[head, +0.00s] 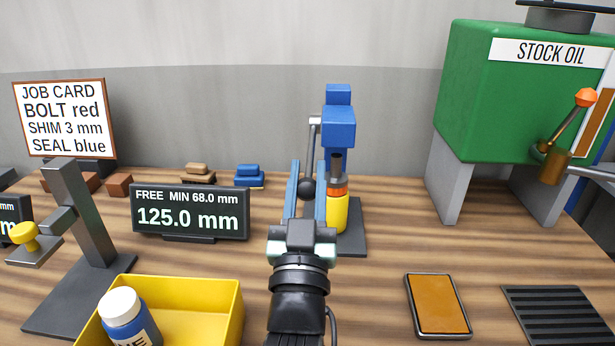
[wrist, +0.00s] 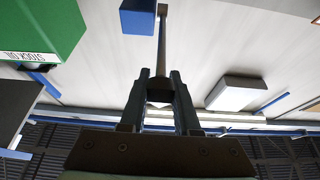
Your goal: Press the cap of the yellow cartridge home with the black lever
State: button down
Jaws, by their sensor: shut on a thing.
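The blue press (head: 339,127) stands mid-table on a dark base plate. Its thin grey lever (head: 311,150) hangs down on the left side and ends in a black ball knob (head: 306,188). My gripper (head: 306,172) points away from me with its two blue fingers shut on this knob. The yellow cartridge (head: 338,213) stands upright under the press, just right of my fingers, with an orange cap (head: 338,191) on top. The dark ram (head: 336,165) is right above the cap; I cannot tell whether they touch. The wrist view shows the lever rod (wrist: 162,45) running up from between my fingertips (wrist: 160,90).
A display (head: 190,212) reads 125.0 mm, free min 68.0 mm. A yellow bin (head: 225,308) with a blue bottle (head: 124,318) is front left, beside a grey stand (head: 75,225). The green oil tank (head: 480,110) stands right; an orange-faced tablet (head: 438,305) lies front right.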

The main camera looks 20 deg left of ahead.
jog(key=shift+f, duration=0.3)
jog(key=c, duration=1)
grip_release()
jog(key=o, duration=0.4)
jog(key=shift+r, duration=0.25)
jog(key=shift+c, duration=0.2)
jog(key=b+v, duration=0.2)
jog(key=v, duration=1.1)
jog(key=shift+r, duration=0.1)
